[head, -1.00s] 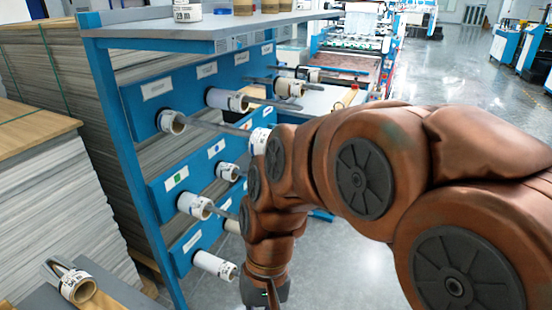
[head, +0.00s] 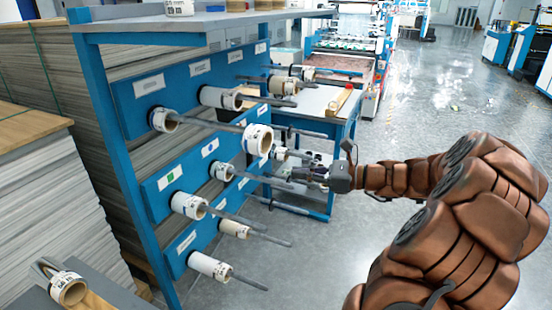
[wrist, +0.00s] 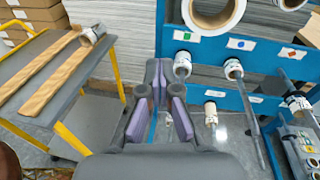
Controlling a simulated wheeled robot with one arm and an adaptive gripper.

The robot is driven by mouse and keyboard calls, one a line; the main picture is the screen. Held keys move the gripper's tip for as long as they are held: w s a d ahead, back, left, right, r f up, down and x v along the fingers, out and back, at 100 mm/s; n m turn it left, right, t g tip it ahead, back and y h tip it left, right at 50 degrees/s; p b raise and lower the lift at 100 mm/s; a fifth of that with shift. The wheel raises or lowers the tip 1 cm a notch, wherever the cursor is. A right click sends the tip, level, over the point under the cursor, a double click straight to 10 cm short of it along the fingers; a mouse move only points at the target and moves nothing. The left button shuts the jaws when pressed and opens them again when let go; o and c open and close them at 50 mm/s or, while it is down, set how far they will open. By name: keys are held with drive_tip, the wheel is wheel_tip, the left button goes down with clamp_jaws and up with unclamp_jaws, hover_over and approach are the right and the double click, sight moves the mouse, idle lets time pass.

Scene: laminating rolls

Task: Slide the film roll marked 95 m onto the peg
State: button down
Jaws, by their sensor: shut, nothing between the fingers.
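The blue rack (head: 125,100) carries rows of grey pegs with white film rolls on several of them. One white roll with a brown core (head: 258,140) sits at the outer end of the long upper-left peg (head: 210,125), apart from the roll at that peg's base (head: 163,120). A large roll (wrist: 212,12) shows close at the top of the wrist view, cut off by the edge. The roll labels are too small to read, so I cannot tell which is 95 m. My gripper (head: 308,174) is shut and empty, right of the peg-end roll and apart from it. Its fingers (wrist: 163,95) show in the wrist view.
Rolls stand on the grey shelf (head: 230,25) above the rack. A cart (wrist: 62,75) with yellow rails holds a roll (wrist: 92,36) and long brown pieces. Pegs (head: 265,237) stick out near my gripper. Floor to the right (head: 440,110) is open.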

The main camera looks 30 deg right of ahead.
drive_tip(key=s+d+m+t+h, duration=0.1)
drive_tip(key=d+m+t+h, duration=0.15)
drive_tip(key=d, duration=0.45)
drive_tip(key=p, duration=0.3)
approach(267, 154)
drive_tip(key=shift+y, duration=0.35)
drive_tip(key=x, duration=0.7)
drive_tip(key=shift+w+f, duration=0.1)
